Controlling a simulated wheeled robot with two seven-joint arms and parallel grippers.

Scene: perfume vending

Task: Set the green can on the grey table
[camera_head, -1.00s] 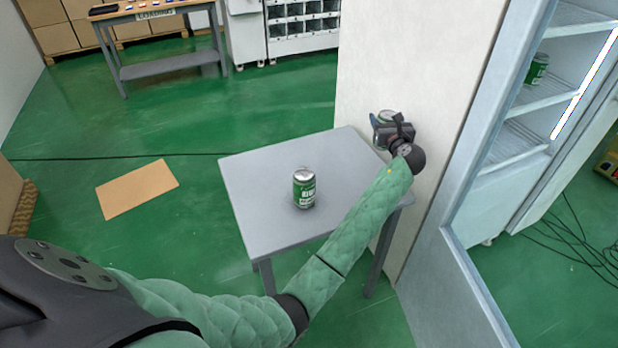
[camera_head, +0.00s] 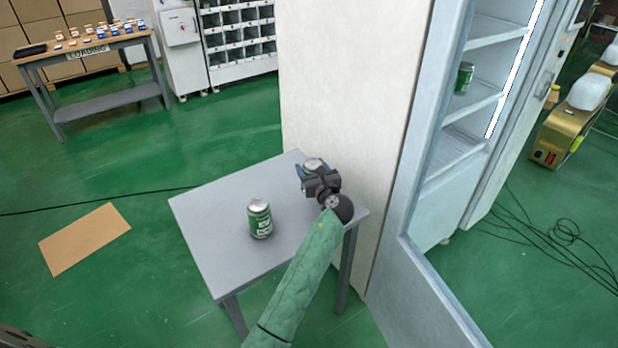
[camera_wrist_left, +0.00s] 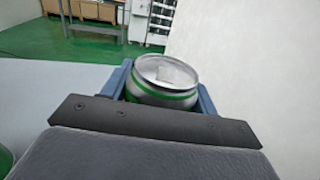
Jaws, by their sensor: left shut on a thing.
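The grey table (camera_head: 205,215) stands in the middle of the head view, against a white panel. One green can (camera_head: 260,219) stands upright on it. My left gripper (camera_head: 311,168) is over the table's far right part, shut on a second green can (camera_head: 312,163). In the left wrist view this held can (camera_wrist_left: 165,80) sits upright between the blue fingers, with its silver top showing. Its base is hidden, so I cannot tell whether it touches the table. Another green can (camera_head: 464,77) stands on a shelf in the open cabinet at the right. My right gripper is not in view.
The white panel (camera_head: 345,120) rises close beside my left gripper. The open cabinet door (camera_head: 425,295) stands right of the table. Cables (camera_head: 565,235) lie on the floor at the right. The table's left and front parts are bare around the standing can.

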